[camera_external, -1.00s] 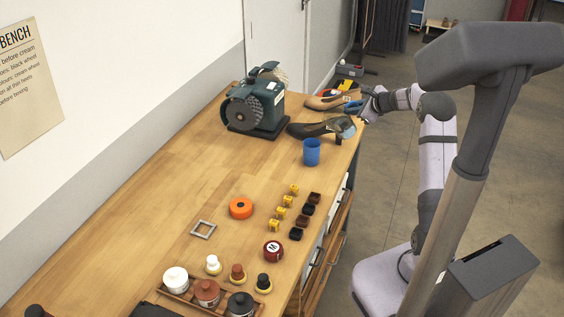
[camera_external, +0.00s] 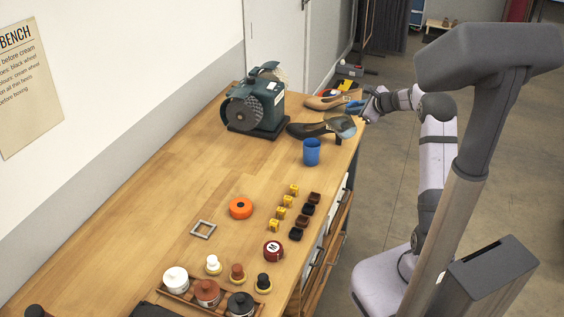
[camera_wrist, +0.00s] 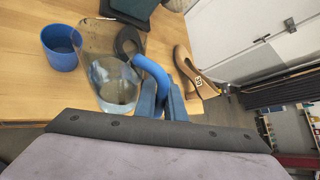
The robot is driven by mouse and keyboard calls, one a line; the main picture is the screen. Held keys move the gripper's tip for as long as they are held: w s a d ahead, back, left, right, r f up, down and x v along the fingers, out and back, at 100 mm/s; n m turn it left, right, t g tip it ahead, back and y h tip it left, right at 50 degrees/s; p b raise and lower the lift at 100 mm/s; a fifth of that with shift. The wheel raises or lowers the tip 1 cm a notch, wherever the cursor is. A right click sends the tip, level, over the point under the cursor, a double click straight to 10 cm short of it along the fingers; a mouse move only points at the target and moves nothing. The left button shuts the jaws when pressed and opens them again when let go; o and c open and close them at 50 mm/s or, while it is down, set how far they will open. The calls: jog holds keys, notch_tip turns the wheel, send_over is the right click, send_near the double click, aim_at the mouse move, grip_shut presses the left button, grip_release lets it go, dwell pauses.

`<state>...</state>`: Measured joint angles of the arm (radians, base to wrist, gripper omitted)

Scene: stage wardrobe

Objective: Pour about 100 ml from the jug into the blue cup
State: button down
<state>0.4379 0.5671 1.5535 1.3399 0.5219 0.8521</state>
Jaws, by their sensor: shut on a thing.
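The blue cup (camera_external: 312,153) stands upright on the bench near its right edge. It also shows at the upper left of the wrist view (camera_wrist: 60,50), and no liquid can be made out in it. The clear jug (camera_external: 342,126) has a blue handle and is held above the bench, behind and right of the cup. In the wrist view the jug (camera_wrist: 112,88) looks tilted, apart from the cup. Its liquid level is hard to make out. My gripper (camera_wrist: 165,103) is shut on the jug's blue handle (camera_wrist: 150,68); in the external view my gripper (camera_external: 366,108) is small.
A green grinder (camera_external: 262,105) stands at the back. An orange roll (camera_external: 241,208) and several small blocks are nearer. The bench's left-middle is clear.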

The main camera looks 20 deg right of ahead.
jog(key=d+f+m+t+y+b, duration=0.1)
jog(key=d+f+m+y+b, duration=0.2)
jog(key=f, duration=0.4)
jog(key=shift+s+d+f+y+b, duration=0.35)
jog(key=shift+s+d+y+b, duration=0.15)
jog(key=shift+b, duration=0.5)
jog(key=shift+r, duration=0.1)
dwell(0.9)
